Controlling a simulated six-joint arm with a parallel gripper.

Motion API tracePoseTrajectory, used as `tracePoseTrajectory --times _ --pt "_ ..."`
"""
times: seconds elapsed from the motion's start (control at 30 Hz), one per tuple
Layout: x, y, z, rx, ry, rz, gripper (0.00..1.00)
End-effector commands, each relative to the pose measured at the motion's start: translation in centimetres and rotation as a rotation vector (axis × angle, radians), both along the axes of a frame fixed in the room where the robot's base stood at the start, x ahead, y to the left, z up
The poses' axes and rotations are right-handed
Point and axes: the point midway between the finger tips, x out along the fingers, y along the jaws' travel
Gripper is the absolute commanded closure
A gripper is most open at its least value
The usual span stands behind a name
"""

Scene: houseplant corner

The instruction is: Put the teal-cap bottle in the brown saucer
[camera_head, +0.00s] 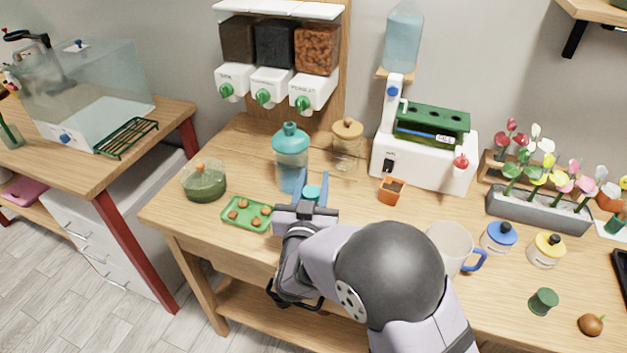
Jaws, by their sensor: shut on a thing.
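My gripper (312,187) is over the middle of the wooden table, with its blue fingers pointing away from the camera. It is shut on the teal-cap bottle, whose round teal cap (312,192) shows between the fingers. The rest of the bottle is hidden by the gripper and wrist, so I cannot tell whether its base touches the table. I cannot make out a brown saucer; my arm covers part of the table front.
A teal-topped jar (291,158) stands close behind my gripper. A green tray (262,224) with brown lumps is to its left. A small orange pot (391,191) and a white mug (449,246) are to the right. A white machine (428,165) stands behind.

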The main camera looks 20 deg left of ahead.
Motion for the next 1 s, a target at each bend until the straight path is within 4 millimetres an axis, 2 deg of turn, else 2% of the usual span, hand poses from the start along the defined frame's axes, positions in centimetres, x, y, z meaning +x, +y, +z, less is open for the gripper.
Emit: tracePoseTrajectory --times 0.27,0.3,0.37,0.8,1.0 --pt "0.0 0.0 -0.4 0.000 -0.001 0.000 1.00" --pt "0.0 0.0 -0.3 0.000 0.000 0.000 0.62" --pt "0.0 0.0 -0.3 0.000 0.000 0.000 0.51" --pt "-0.1 0.0 0.2 0.000 0.000 0.001 0.51" --pt "-2.6 -0.4 0.0 0.000 0.000 0.004 0.51"
